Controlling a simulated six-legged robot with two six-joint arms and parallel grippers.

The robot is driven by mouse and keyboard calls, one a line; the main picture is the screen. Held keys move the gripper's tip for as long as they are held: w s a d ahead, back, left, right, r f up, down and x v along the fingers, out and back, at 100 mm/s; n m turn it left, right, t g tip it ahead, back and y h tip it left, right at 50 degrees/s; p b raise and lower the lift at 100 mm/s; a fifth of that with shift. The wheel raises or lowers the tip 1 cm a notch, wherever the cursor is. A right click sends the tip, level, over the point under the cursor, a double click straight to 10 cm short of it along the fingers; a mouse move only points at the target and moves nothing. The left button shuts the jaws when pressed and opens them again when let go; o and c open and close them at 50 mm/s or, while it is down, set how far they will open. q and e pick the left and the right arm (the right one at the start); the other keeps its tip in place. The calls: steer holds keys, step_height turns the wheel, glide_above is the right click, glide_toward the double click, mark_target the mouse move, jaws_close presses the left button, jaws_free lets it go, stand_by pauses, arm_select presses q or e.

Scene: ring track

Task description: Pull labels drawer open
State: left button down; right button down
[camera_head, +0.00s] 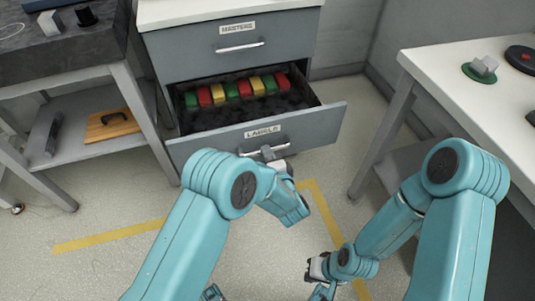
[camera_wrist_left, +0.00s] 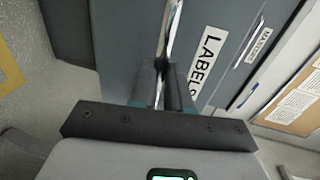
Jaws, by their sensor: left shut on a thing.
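The labels drawer (camera_head: 316,122) is the lower drawer of the grey cabinet and stands pulled out, with its inside showing. Its front carries a white LABELS plate (camera_head: 262,131), which also shows in the left wrist view (camera_wrist_left: 207,62). Several red, green and yellow rolls or blocks (camera_head: 232,91) lie in a row inside. My left gripper (camera_head: 269,154) is shut on the drawer's bar handle (camera_wrist_left: 175,30), partly hidden by the gripper. My right gripper (camera_head: 318,268) hangs low over the floor, away from the drawer; its fingers are too small to judge.
The MASTERS drawer (camera_head: 235,40) above is shut. A white table (camera_head: 455,75) at right bears a grey block on a green disc (camera_head: 481,69). A bench at left has a lower shelf with a wooden board (camera_head: 110,125). Yellow tape (camera_head: 108,236) marks the open floor in front.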

stand_by(0.3)
arm_select(q)
steer(key=c, duration=1.1)
jaws_free()
steer(key=shift+s, duration=0.1)
